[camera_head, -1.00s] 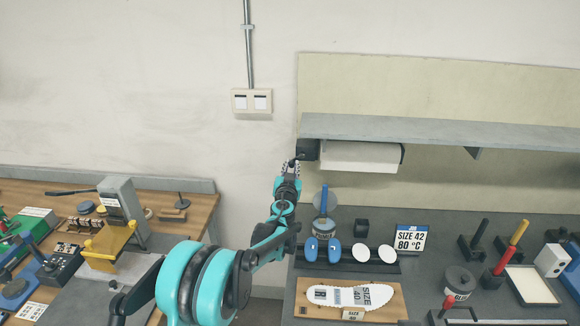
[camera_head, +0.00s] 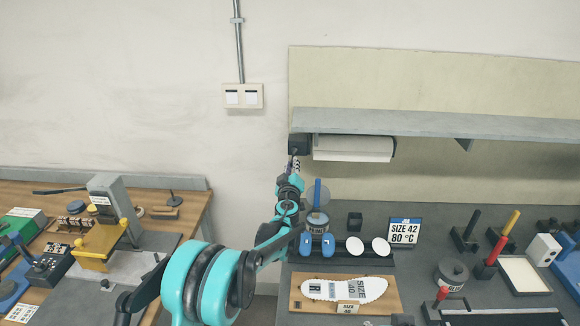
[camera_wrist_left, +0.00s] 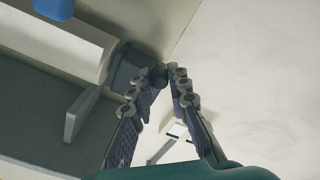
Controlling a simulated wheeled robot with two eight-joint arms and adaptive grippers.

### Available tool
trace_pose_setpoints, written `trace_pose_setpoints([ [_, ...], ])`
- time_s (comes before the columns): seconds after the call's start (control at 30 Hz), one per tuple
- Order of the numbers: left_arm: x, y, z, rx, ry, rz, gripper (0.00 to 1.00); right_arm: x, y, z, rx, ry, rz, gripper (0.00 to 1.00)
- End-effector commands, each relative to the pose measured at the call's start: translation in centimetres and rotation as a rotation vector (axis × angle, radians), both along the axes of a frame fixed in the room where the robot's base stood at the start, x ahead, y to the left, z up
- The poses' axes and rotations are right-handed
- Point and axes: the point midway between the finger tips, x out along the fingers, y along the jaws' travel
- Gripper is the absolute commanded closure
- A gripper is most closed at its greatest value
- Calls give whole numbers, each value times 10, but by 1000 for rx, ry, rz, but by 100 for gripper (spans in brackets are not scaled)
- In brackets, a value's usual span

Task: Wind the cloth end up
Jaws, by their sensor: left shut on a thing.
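A white cloth roll (camera_head: 352,149) hangs under the grey shelf, with a dark box (camera_head: 299,144) at its left end. My left gripper (camera_head: 294,165) is just below and in front of this box. In the left wrist view, the fingers (camera_wrist_left: 160,88) are closed in on a small dark knob (camera_wrist_left: 157,74) beside the dark box (camera_wrist_left: 131,66). The white roll (camera_wrist_left: 58,41) also shows there, at upper left. In the head view the fingers hide the knob. My right gripper is out of view.
The grey shelf (camera_head: 440,124) runs above the roll. A wooden table (camera_head: 187,224) with a yellow device stands left.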

Motion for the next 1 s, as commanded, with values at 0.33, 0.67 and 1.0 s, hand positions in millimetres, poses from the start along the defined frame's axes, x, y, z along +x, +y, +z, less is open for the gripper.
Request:
trace_pose_setpoints([
  [0.33,0,-4,0,-95,0,-1,100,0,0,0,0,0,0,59],
  [0.67,0,-5,0,-103,0,-1,100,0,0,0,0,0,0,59],
  [1.0,0,-5,0,-102,0,-1,62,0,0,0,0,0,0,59],
])
